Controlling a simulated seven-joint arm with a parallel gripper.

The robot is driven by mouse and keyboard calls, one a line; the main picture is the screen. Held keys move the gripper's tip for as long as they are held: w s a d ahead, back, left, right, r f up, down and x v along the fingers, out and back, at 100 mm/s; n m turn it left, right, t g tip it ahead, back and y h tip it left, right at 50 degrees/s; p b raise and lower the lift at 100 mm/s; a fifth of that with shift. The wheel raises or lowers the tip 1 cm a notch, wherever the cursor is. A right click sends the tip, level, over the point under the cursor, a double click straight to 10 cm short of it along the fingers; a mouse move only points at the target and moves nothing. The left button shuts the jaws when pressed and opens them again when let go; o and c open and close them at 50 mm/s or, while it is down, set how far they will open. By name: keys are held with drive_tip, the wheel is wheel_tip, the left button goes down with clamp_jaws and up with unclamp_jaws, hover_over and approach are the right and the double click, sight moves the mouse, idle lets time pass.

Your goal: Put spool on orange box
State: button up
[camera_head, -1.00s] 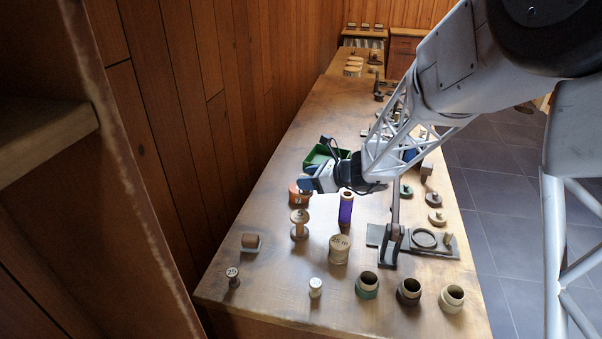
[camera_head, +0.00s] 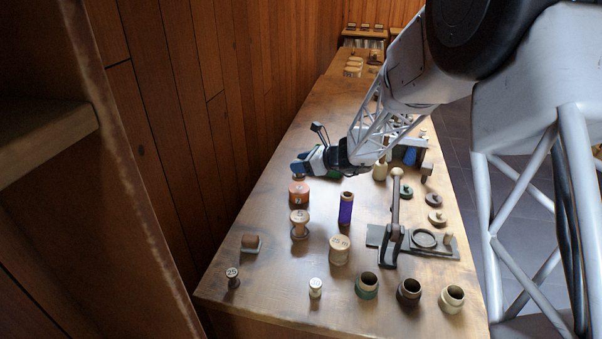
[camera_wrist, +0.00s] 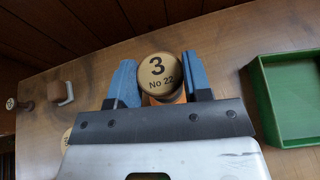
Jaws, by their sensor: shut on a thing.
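My gripper (camera_wrist: 160,83) is shut on a spool (camera_wrist: 157,72), its blue fingers on either side. The spool's round pale end reads "3 No 22" and faces the wrist camera. In the wrist view, a strip of orange (camera_wrist: 166,99) shows just below the spool, mostly hidden.
A green tray (camera_wrist: 287,98) lies to the right in the wrist view. A pale spool (camera_head: 299,224), a purple spool (camera_head: 346,208) and a wide "25 m" spool (camera_head: 339,250) stand in front. A lever tool (camera_head: 394,235) is to their right. The wood wall borders the left.

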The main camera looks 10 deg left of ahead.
sight(301, 175)
drive_tip(key=shift+f, duration=1.75)
drive_tip(key=shift+f, duration=0.15)
drive_tip(key=o, duration=0.9)
drive_tip(key=shift+d+r, duration=0.2)
drive_tip(key=v, duration=0.7)
drive_tip(key=shift+d, duration=0.1)
drive_tip(key=shift+s+r, duration=0.1)
